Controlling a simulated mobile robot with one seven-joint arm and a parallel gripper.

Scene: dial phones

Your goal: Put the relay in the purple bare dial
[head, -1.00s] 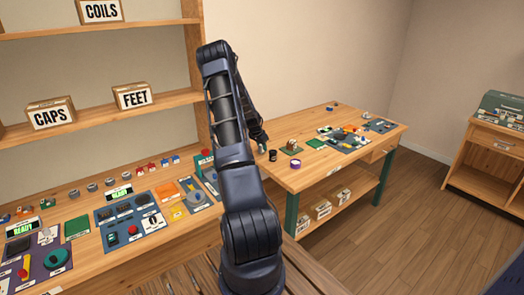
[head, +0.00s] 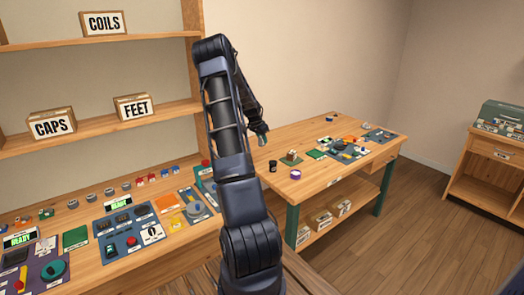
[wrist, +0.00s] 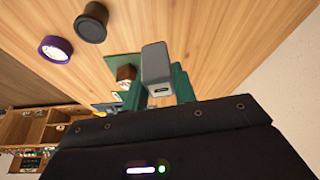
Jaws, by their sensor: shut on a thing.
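My gripper (wrist: 158,90) has green fingers shut on a small grey block, which I take to be the relay (wrist: 156,64). The block is held above the wooden table in the wrist view. In the head view my gripper (head: 263,134) hangs over the near left part of the far table. The purple bare dial (wrist: 56,49) is a purple ring with a pale centre, left of the held block and apart from it. It also shows in the head view on the table's near part (head: 295,174). The held block is too small to make out in the head view.
A black round cup-like piece (wrist: 90,22) stands beside the purple dial. A green board with a brown block (head: 291,157) lies close by. Several parts and mats crowd the far table's back. The left bench holds dark mats and parts (head: 130,220). Bare wood surrounds the dial.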

